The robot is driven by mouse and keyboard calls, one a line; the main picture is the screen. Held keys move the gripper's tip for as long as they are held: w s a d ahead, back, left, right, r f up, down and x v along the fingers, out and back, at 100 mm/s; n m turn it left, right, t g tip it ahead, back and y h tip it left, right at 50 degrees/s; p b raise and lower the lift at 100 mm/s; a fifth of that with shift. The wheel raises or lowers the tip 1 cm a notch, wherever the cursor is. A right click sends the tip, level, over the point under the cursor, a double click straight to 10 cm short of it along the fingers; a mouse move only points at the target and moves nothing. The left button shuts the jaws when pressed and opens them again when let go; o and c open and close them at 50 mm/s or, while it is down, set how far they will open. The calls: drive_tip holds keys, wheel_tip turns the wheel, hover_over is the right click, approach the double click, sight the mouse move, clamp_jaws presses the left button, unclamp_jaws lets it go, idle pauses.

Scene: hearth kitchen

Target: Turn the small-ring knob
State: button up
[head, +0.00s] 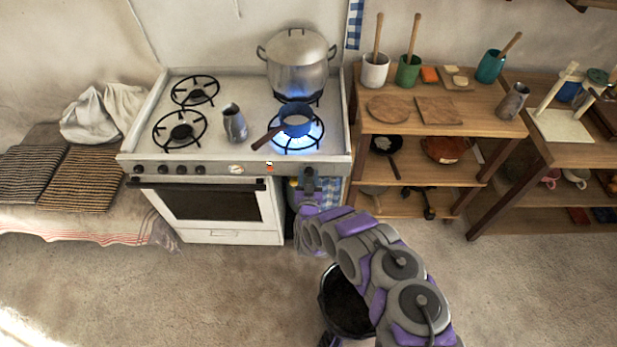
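The white stove (225,75) stands at the left with a row of small dark knobs (168,170) along the left part of its front panel. A round pale dial (236,168) and a small orange-and-white spot (269,167) are further right on the panel. I cannot tell which knob is the small-ring one. Blue flame shows around the blue saucepan (297,122) on the front right burner and under the large lidded pot (298,65) behind it. My gripper (308,178) is at the panel's right end, right of the visible knobs; its fingers are too small to read.
A metal pitcher (235,124) stands between the burners. The saucepan's brown handle points left toward the stove front. A blue checked cloth (331,193) hangs beside my gripper. A wooden shelf (440,118) with crockery stands right.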

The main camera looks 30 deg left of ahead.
drive_tip(key=shift+o, duration=1.4)
drive_tip(key=p+v, duration=0.4)
drive_tip(key=v, duration=1.3)
drive_tip(key=shift+p, duration=0.3)
